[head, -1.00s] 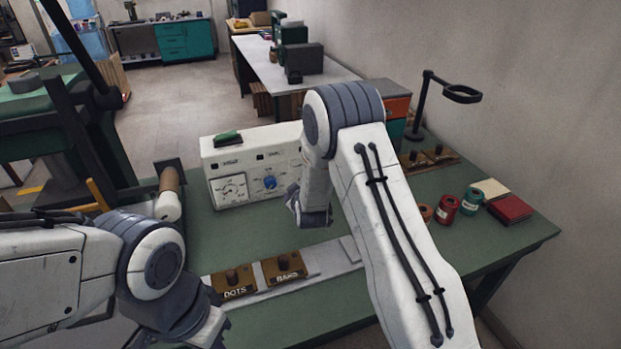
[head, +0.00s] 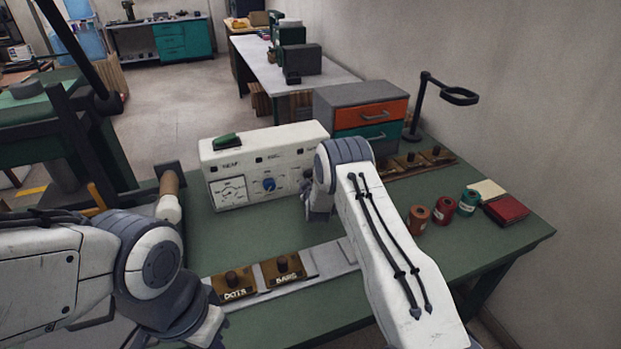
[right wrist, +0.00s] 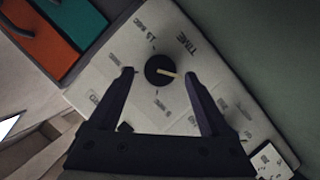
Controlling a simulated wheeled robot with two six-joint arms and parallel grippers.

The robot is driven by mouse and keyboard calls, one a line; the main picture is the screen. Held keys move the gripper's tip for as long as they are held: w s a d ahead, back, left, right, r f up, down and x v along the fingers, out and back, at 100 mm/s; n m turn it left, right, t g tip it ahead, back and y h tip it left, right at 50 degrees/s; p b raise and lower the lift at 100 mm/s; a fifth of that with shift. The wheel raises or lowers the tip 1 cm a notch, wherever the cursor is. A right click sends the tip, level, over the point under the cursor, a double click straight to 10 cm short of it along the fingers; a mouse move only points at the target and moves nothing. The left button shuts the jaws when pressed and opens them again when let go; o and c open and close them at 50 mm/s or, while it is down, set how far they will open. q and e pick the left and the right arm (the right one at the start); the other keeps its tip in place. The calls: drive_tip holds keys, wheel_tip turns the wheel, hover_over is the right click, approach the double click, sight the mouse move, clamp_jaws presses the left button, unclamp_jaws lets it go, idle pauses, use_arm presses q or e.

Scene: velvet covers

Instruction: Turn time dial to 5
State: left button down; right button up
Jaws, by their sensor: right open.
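The white control box (head: 225,165) stands on the green bench, with a blue knob (head: 269,184) and a square meter on its front. In the right wrist view, the black time dial (right wrist: 158,70) has a pale pointer aimed right in the picture. The word TIME is printed above and right of it; the small marks around it are hard to read. My right gripper (right wrist: 159,76) is open, its fingertips apart on either side of the dial. In the head view my right gripper (head: 318,207) is by the box's right end, and my arm hides the dial. My left arm's fingers are out of view.
Two brown blocks marked DOTS (head: 232,283) and BARS (head: 284,268) sit on a pale strip in front. A drawer cabinet (head: 362,98) stands behind right. Several spools (head: 443,209) and a red book (head: 506,210) lie at right. Bench between strip and box is clear.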

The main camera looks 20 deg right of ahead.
drive_tip(key=shift+w+d+f, duration=0.1)
drive_tip(key=shift+w, duration=0.25)
clamp_jaws()
